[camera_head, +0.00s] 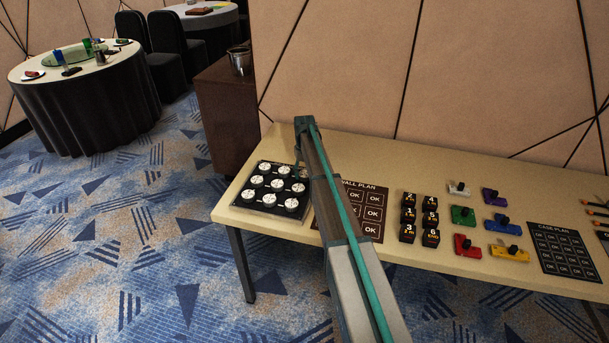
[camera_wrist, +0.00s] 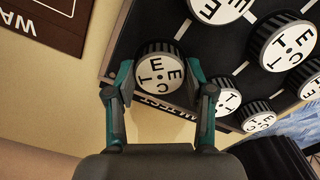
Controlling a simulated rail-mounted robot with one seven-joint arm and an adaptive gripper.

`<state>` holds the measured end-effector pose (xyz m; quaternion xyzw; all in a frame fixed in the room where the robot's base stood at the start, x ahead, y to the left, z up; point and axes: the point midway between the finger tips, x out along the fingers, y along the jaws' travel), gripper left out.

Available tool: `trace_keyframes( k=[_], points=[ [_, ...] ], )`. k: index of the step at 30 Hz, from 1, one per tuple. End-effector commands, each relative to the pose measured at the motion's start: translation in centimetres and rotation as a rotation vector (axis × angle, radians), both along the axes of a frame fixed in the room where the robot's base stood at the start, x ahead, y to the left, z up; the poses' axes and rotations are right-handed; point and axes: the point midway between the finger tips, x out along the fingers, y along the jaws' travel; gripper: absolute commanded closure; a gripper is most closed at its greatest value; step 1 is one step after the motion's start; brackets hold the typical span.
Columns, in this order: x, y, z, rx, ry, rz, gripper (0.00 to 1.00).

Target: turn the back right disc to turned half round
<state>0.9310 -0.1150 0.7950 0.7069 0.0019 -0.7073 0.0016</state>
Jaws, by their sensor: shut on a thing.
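The black panel (camera_head: 262,208) with several round white-faced, ribbed discs lies at the left end of the table. The back right disc (camera_wrist: 160,75) is at the panel corner nearest the wall and the wall plan. Its white face carries dark letters, with E, C and T readable, and appears rotated in the wrist view. My gripper (camera_wrist: 160,78) has one finger on each side of this disc, shut on its rim. In the head view my arm reaches over the table and partly hides the panel's right edge; the grip itself is hard to see there.
Neighbouring discs (camera_wrist: 226,98) stand close beside my right finger. The wall plan (camera_head: 372,212) lies right of the panel, partly under my arm. Black numbered blocks (camera_head: 408,217) and coloured pieces (camera_head: 463,215) lie further right. The wall is close behind the table.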

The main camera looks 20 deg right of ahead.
Motion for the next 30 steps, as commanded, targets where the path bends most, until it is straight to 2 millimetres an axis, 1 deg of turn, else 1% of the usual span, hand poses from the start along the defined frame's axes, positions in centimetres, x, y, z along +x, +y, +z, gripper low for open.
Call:
trace_keyframes(
  k=[9,18,24,30],
  points=[
    [0.05,-0.01,-0.09,-0.001,-0.001,-0.297,0.81],
    [0.07,-0.01,-0.01,-0.001,-0.002,-0.541,0.81],
    [0.08,-0.01,0.04,-0.001,-0.002,-0.649,0.81],
    [0.09,-0.01,0.07,-0.001,-0.002,-0.706,0.81]
  ],
)
